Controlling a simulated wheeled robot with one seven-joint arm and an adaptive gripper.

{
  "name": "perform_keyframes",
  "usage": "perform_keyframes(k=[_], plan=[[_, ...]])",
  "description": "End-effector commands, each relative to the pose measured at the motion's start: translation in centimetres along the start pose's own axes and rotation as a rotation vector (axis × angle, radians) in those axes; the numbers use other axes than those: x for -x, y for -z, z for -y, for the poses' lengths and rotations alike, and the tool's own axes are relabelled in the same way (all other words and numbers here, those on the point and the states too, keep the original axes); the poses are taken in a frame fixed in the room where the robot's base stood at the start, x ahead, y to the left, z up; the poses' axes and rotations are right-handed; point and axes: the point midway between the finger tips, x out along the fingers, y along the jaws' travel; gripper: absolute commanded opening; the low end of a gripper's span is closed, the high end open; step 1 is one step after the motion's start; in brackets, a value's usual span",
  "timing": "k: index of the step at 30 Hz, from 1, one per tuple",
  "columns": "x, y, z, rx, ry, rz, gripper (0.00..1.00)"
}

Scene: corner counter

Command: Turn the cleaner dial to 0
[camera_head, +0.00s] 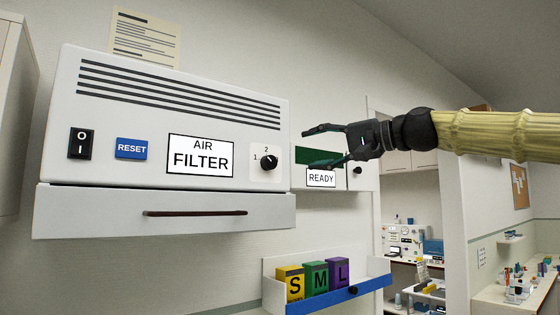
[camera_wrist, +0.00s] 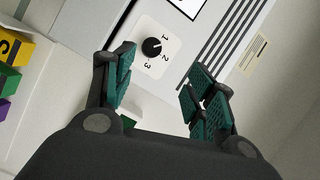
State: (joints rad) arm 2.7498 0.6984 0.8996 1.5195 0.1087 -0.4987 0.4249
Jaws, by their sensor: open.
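The black round dial (camera_head: 268,163) sits on a white plate at the right end of the white AIR FILTER box (camera_head: 255,115). Beside it I read 1 and 2 in the head view. The wrist view shows the dial (camera_wrist: 151,47) with 1, 2 and 3 around it; I see no 0 and cannot tell its setting surely. My gripper (camera_head: 310,149) is open and empty, its fingers pointing left, to the right of the dial in the head view. In the wrist view the gripper (camera_wrist: 160,72) has its green-padded fingers spread, with the dial beyond them near the left finger, apart from it.
The box also has a black switch (camera_head: 81,143), a blue RESET button (camera_head: 131,148) and a drawer with a dark handle (camera_head: 195,213). A READY unit (camera_head: 321,178) with its own knob (camera_head: 357,170) stands behind my gripper. Below is a blue-edged shelf (camera_head: 330,297) with coloured S, M, L boxes.

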Motion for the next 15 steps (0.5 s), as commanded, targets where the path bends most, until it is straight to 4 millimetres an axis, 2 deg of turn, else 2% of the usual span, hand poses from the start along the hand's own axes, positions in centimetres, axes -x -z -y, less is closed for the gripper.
perform_keyframes(k=[3,7,11,15], plan=[[-1.0,-1.4,2.0,-0.094,0.048,-0.032,0.56],[-1.9,-2.4,3.0,-0.240,0.094,-0.100,0.56],[-2.4,-3.0,2.7,-0.391,0.111,-0.187,0.56],[-2.5,-3.5,1.4,-0.532,0.100,-0.281,0.56]])
